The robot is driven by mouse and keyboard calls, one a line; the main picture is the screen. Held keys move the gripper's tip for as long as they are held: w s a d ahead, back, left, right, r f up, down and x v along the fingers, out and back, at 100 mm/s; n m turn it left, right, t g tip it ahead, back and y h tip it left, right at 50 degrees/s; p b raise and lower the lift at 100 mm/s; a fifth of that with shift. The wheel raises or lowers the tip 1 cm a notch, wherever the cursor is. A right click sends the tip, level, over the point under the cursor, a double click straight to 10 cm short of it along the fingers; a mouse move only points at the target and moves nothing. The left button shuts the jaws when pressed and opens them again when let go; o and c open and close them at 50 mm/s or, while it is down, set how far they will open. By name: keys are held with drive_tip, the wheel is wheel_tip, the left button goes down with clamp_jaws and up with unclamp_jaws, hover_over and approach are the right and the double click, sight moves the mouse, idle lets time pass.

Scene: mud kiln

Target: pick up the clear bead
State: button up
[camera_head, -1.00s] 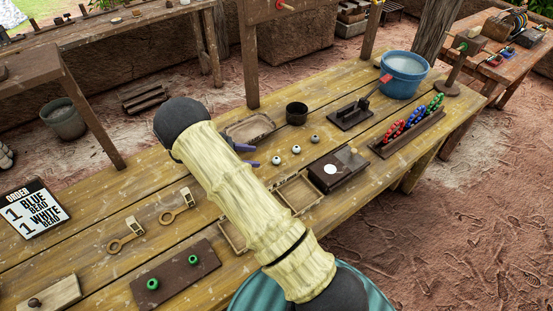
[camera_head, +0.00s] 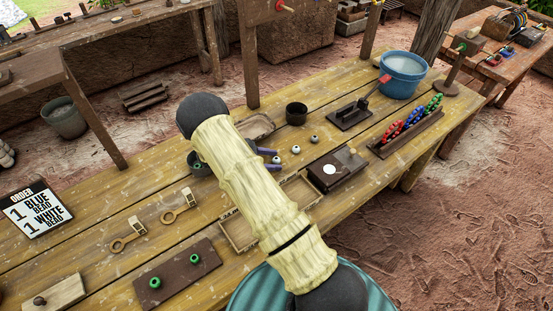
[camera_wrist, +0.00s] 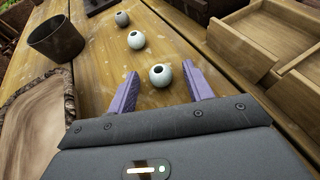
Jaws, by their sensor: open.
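Three pale, roundish beads with dark holes stand in a slanting row on the wooden table. None looks plainly clear, so I cannot tell which is the clear bead. In the wrist view the nearest bead (camera_wrist: 160,76) sits between the fingertips of my gripper (camera_wrist: 160,70), with a gap on each side. The middle bead (camera_wrist: 136,40) and far bead (camera_wrist: 122,18) stand beyond it. In the head view the middle bead (camera_head: 296,149) and far bead (camera_head: 315,139) show. My gripper (camera_head: 274,159) has purple fingers, open around the nearest bead, which is partly hidden there.
A dark cup (camera_head: 297,113) and a carved wooden tray (camera_wrist: 35,128) lie to the left in the wrist view. A compartmented wooden tray (camera_wrist: 270,35) is to the right. A dark box (camera_head: 338,169), a bead rack (camera_head: 408,135) and a blue bucket (camera_head: 403,75) stand further along.

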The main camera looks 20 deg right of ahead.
idle(0.5)
drive_tip(key=c, duration=1)
drive_tip(key=shift+c, duration=0.2)
drive_tip(key=shift+r, duration=0.1)
wheel_tip(320, 180, up, 10)
drive_tip(key=shift+f+b, duration=0.1)
drive_tip(key=shift+b, duration=0.25)
